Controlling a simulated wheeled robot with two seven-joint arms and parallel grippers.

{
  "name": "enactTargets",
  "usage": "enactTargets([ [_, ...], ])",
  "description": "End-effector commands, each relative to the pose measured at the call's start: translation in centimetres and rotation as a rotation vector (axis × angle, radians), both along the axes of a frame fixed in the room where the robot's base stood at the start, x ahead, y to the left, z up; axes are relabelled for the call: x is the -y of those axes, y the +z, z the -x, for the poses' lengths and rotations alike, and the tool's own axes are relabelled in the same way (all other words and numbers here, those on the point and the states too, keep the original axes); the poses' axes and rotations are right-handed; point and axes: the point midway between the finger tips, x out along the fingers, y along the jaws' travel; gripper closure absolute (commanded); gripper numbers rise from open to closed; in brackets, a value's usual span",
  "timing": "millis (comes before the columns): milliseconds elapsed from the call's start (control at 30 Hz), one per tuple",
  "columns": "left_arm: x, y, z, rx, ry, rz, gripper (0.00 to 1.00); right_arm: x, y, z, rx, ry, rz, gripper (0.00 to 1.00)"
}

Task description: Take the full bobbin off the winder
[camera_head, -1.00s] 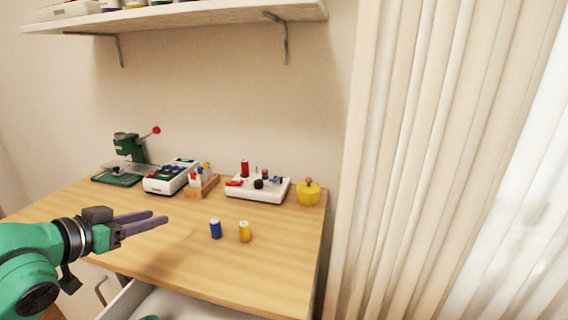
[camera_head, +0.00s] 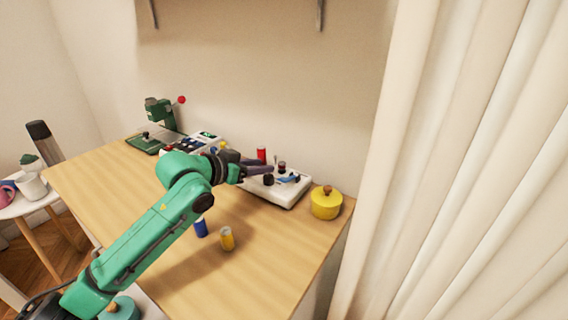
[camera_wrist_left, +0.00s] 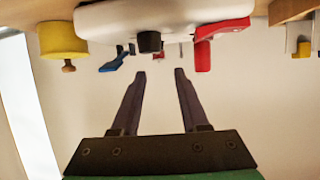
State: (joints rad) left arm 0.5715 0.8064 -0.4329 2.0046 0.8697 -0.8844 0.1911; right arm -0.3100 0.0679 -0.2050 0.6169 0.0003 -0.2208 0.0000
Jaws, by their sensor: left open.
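The bobbin is not clear there.
A blue spool (camera_head: 201,228) and a yellow spool (camera_head: 227,239) stand on the table in front. A yellow pot (camera_head: 326,204) stands right of the winder. A green press (camera_head: 160,115) is at the back left. Curtains (camera_head: 440,170) hang at the right.

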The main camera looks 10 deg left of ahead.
Motion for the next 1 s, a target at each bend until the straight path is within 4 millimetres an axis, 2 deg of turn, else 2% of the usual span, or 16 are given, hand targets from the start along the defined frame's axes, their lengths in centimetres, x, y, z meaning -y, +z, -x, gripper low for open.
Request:
enactTargets([
  [367,2.9,-2.3,-4.7,0.002,0.000,0.001,0.56,0.8,0.3,-0.9,0.013,-0.001,0.011,1.00],
  [600,3.1,-2.7,-5.1,0.001,0.000,-0.002,0.56,1.1,0.3,-0.9,0.015,-0.002,0.015,1.00],
  [633,3.1,-2.7,-5.1,0.001,0.000,-0.002,0.63,1.1,0.3,-0.9,0.015,-0.002,0.015,1.00],
  [700,3.1,-2.6,-5.0,0.001,0.000,-0.002,0.90,1.1,0.3,-1.0,0.015,-0.002,0.015,1.00],
  [733,3.1,-2.6,-5.0,0.001,0.000,-0.002,1.00,1.1,0.3,-1.0,0.015,-0.002,0.015,1.00],
  [1000,3.1,-2.6,-5.0,0.001,0.001,-0.001,1.00,1.1,0.3,-1.0,0.016,-0.001,0.015,1.00],
])
